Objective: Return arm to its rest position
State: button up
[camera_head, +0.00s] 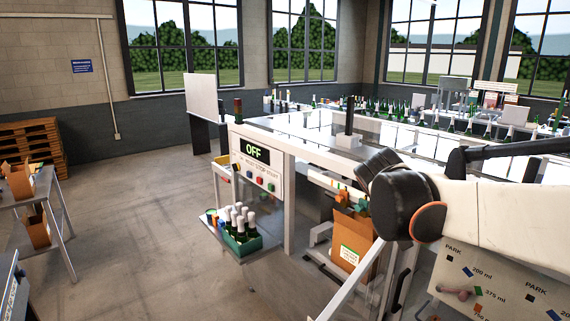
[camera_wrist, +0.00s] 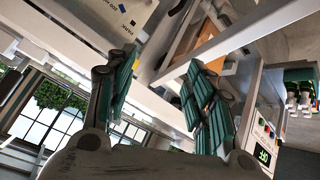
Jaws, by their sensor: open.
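My gripper (camera_wrist: 160,62) shows in the wrist view with its two green-padded fingers spread apart and nothing between them. Beyond the fingers are the machine's pale frame bars and an orange-brown panel (camera_wrist: 190,38). In the head view my arm reaches in from the right, in front of the machine, with its dark joint near the middle right. I cannot make out the gripper itself in the head view.
The white machine's panel (camera_head: 257,172) reads OFF. A white PARK board (camera_head: 500,285) is at lower right. Open floor (camera_head: 150,190) lies to the left.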

jog(key=s+a+f+n+y, duration=0.1)
jog(key=s+a+f+y, duration=0.15)
jog(key=s, duration=0.55)
jog(key=s+a+f+n+y, duration=0.1)
jog(key=s+a+f+n, duration=0.15)
jog(key=s, duration=0.55)
jog(key=s+a+f+y, duration=0.2)
jog(key=s+f, duration=0.1)
jog(key=s, duration=0.5)
notch_tip(320, 180, down, 25)
jog(key=t+b, duration=0.1)
jog(key=b, duration=2.4)
jog(key=shift+w+a+f, duration=0.15)
jog(key=shift+f, duration=0.05)
